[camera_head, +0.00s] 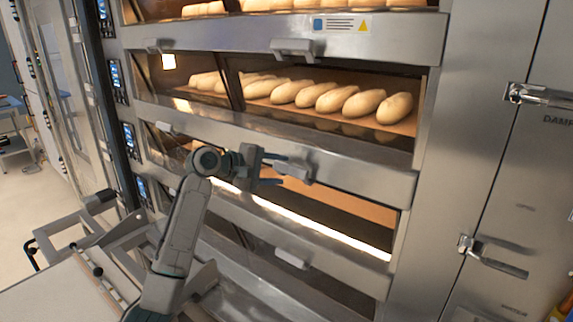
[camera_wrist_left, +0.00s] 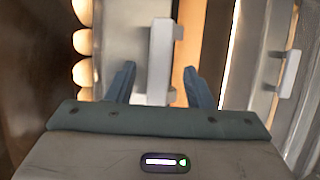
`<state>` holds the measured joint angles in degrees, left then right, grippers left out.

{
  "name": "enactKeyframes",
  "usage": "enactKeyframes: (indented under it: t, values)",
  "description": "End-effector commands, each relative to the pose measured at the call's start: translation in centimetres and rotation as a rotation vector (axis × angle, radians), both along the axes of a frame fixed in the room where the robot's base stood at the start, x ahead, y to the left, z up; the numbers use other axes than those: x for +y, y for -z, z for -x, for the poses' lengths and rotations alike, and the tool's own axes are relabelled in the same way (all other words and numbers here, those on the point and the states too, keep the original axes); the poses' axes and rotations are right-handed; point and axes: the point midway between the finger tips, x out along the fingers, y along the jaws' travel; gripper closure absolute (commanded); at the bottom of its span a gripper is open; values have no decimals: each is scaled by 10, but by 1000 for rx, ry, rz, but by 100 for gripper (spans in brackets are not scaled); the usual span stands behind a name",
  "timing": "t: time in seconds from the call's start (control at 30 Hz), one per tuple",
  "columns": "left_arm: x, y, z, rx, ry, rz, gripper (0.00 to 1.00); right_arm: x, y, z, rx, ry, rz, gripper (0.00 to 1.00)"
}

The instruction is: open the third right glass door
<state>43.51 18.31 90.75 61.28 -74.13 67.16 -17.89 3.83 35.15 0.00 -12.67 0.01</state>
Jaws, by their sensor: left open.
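The steel oven front has stacked decks with wide glass panes. A bar handle (camera_head: 298,167) sits on the steel rail (camera_head: 350,172) between the pane with several loaves (camera_head: 330,100) and the pane of a lit deck without visible loaves (camera_head: 330,203). I cannot tell for certain which pane counts as third. My left gripper (camera_head: 284,170) is open just in front of this handle, one finger above and one below. In the left wrist view, the handle (camera_wrist_left: 161,50) appears between and beyond the open fingertips (camera_wrist_left: 160,82); contact is unclear. My right gripper is out of view.
Another handle (camera_head: 291,259) is on the rail below, and one (camera_head: 293,48) is above. A steel cabinet with latches (camera_head: 490,258) stands at the right. A steel-framed table or cart (camera_head: 60,275) stands at lower left. Small control panels (camera_head: 130,140) line the oven's left side.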

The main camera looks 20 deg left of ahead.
Motion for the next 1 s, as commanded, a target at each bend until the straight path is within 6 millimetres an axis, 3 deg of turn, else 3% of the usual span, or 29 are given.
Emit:
enactKeyframes:
  t: [0.23,0.57,0.83,1.0]
  values:
    - [-19,8,-20,1,1,1,53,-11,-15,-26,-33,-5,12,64]
    - [-21,11,-23,-1,-1,-1,53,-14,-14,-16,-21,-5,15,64]
    - [-21,11,-22,0,0,-2,100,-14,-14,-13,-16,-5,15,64]
    - [-22,12,-22,-2,0,-1,100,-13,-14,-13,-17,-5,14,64]
